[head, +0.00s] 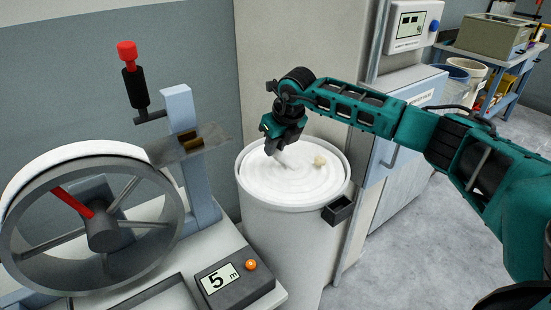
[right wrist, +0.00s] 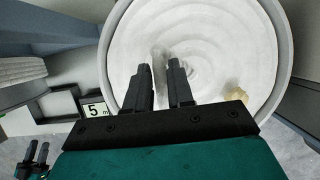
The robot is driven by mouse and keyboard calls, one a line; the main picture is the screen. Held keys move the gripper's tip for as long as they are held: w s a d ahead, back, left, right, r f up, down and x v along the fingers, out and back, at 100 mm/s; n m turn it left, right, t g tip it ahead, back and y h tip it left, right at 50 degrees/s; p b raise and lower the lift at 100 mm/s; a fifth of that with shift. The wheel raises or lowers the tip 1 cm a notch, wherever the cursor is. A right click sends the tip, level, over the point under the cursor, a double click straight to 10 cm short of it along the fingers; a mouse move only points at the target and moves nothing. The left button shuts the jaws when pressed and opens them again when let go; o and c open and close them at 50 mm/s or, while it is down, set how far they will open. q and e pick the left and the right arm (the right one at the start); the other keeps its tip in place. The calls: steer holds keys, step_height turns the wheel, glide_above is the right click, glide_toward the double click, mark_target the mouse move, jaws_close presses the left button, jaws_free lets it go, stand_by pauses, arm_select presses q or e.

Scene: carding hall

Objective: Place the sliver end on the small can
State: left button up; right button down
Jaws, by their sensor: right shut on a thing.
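A white round can (head: 342,197) stands in the middle of the head view, filled with coiled white sliver (head: 295,185). My right gripper (head: 272,148) reaches down over the left-back part of the coils. It is shut on a pale sliver end (head: 281,158), which hangs toward the coils; I cannot tell whether it touches them. In the right wrist view the fingers (right wrist: 164,85) are over the can, with the greyish sliver end (right wrist: 159,62) at their tips. My left gripper (right wrist: 36,155) shows small at the lower left there, fingers apart and empty.
A yellowish lump (head: 320,161) lies on the coils. A wrap reel (head: 95,215) with a red-knobbed post and a counter reading 5 m (head: 222,281) stands left.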

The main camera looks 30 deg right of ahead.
mark_target(275, 170)
steer(key=shift+f, duration=2.2)
steer(key=shift+f, duration=0.1)
steer(key=shift+f, duration=0.15)
steer(key=c, duration=1)
jaws_free()
